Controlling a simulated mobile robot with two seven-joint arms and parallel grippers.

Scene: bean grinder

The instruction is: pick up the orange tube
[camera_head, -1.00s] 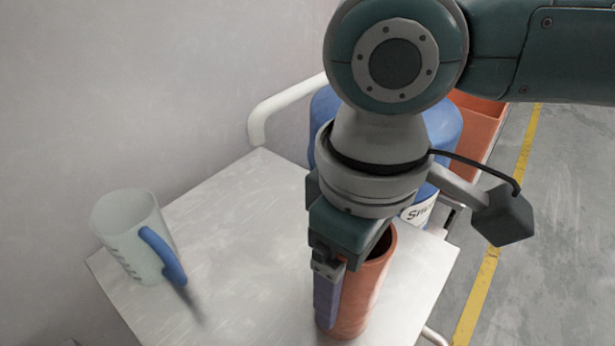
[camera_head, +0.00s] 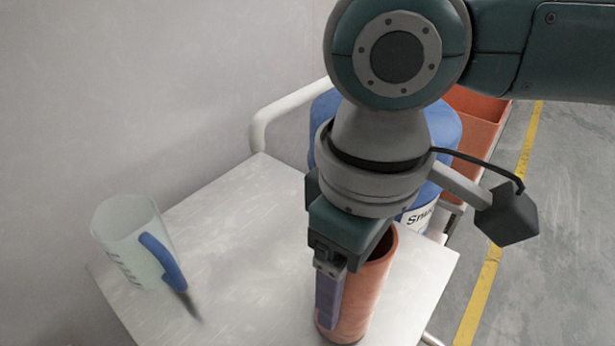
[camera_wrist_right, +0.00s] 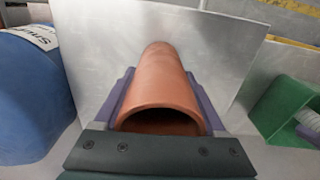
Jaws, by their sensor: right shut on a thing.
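The orange tube (camera_head: 367,293) stands on the pale tabletop (camera_head: 246,232) in the head view, open end up. My right gripper (camera_head: 331,300) reaches down on it from above. In the head view one purple finger lies along the tube's near left side, and the other finger is hidden. In the right wrist view the tube (camera_wrist_right: 160,82) runs between both purple fingers of my right gripper (camera_wrist_right: 159,100), one on each side and close against it. My left gripper is not in view.
A clear jug (camera_head: 128,240) with a blue handle stands at the table's left. A blue container (camera_head: 444,130) stands behind my right arm; it also shows in the wrist view (camera_wrist_right: 28,100). A green object (camera_wrist_right: 285,108) is at the wrist view's right. A wall borders the left.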

